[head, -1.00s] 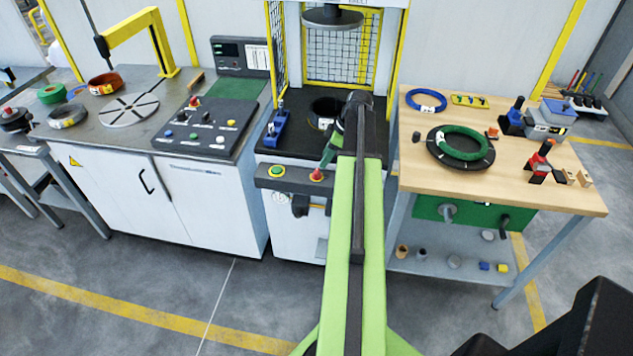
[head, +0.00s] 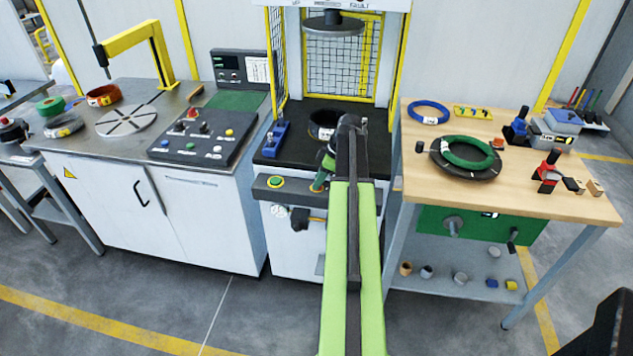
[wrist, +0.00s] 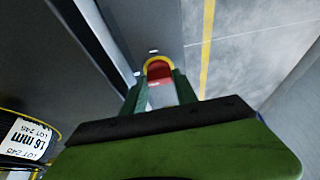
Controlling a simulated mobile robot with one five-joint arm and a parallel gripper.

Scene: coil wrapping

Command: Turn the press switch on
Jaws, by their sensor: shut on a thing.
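The press (head: 333,22) stands in the middle of the head view with a grey control bar (head: 262,193) on its front. A green button (head: 276,182) sits at the bar's left. My gripper (head: 319,184) is at the bar's right part and mostly covers the red button there. In the wrist view the red button (wrist: 159,70) with its yellow collar shows between my two green fingers (wrist: 160,88), which are shut on it. Below the bar are a round gauge (head: 280,210) and a black handle (head: 299,219). I cannot tell whether the press is on.
A dark coil (head: 322,122) lies on the press bed beside my arm. A control console (head: 203,140) is on the left bench. The wooden table (head: 550,205) at right holds a green coil (head: 467,152) and tools. The floor in front is free.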

